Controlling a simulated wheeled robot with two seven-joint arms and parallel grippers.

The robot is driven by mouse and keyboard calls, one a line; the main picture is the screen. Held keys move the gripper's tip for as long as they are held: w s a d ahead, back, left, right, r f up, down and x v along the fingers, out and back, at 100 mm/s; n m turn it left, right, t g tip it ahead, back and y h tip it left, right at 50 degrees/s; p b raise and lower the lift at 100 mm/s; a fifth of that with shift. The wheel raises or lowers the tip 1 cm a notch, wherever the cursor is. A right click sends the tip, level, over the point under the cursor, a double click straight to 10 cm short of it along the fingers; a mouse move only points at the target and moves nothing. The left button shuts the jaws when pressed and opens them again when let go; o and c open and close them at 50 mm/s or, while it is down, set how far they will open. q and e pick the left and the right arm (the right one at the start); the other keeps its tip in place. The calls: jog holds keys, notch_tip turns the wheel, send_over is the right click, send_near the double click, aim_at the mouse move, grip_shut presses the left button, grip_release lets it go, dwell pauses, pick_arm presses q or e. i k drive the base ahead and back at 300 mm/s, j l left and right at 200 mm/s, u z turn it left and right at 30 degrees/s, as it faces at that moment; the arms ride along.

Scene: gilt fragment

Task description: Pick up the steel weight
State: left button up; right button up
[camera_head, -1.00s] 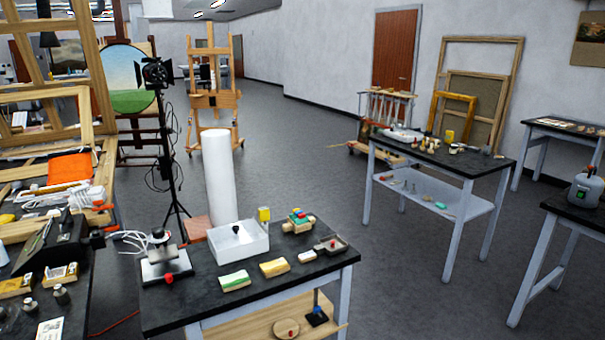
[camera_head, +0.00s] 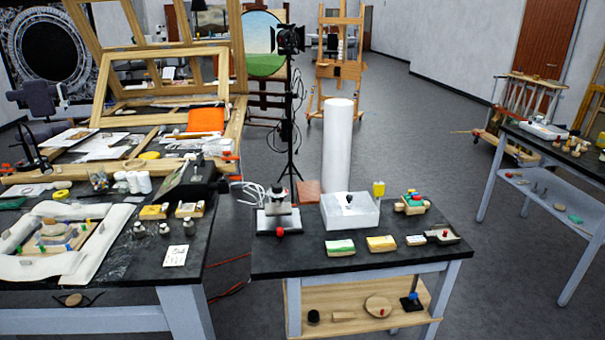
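Small grey metal pieces with knobs, which look like steel weights, stand upright near the right edge of the left table. One is the right-hand piece (camera_head: 188,227), one is the middle piece (camera_head: 165,230), and one is the left-hand piece (camera_head: 139,230). Which one is the task's steel weight I cannot tell. A white card with dark marks (camera_head: 175,256) lies in front of them. Neither of my grippers is in view.
Red cable lies in the gap.

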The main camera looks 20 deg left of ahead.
aim_at(189, 228)
jog(key=u, duration=1.4)
